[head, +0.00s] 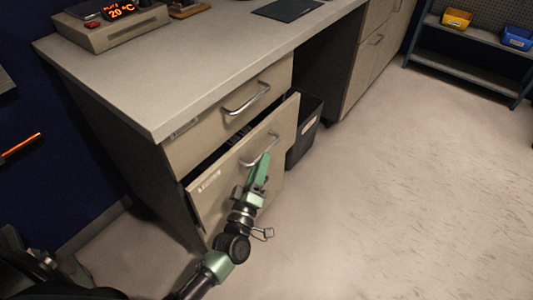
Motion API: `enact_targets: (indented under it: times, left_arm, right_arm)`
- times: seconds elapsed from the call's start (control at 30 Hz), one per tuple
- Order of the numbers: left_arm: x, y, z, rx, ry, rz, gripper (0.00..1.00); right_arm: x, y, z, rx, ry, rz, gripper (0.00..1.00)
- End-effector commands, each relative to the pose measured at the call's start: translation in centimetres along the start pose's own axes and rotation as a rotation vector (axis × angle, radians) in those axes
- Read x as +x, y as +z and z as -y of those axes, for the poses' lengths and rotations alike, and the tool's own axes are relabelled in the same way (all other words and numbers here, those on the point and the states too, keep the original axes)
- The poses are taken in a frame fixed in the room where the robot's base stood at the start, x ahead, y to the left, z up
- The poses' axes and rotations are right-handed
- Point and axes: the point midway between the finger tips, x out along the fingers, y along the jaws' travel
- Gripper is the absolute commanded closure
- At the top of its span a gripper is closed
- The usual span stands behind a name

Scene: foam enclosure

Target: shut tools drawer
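The open drawer (222,190) is the lower one in the desk's near cabinet. Its front stands a little out from the cabinet, with a dark gap along its top edge. It has a metal bar handle (260,151) and a small label too small to read. My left gripper (262,163) is at the drawer front, close to the handle's lower side. I cannot tell whether it touches the handle or whether its fingers are apart. The upper drawer (229,112) looks shut. My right gripper is not in view.
A dark bin (307,132) stands on the floor just right of the open drawer. The desk top (200,60) overhangs the drawers and holds a device with a lit display (112,25). A shelf with yellow and blue bins (470,65) stands at the far right. The floor to the right is clear.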

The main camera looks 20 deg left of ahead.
Motion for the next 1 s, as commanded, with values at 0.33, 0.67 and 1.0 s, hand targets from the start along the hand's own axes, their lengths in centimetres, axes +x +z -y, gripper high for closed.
enact_targets:
  times: [0.33,0.67,1.0]
  left_arm:
    - [4.4,0.1,0.1,0.002,-0.001,0.001,0.68]
    - [4.7,0.1,0.1,0.003,-0.002,0.003,0.73]
    - [4.7,0.1,0.1,0.004,-0.002,0.004,1.0]
  right_arm:
    - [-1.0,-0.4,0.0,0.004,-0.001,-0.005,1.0]
    - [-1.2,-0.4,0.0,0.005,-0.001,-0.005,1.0]
    - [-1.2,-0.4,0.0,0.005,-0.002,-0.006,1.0]
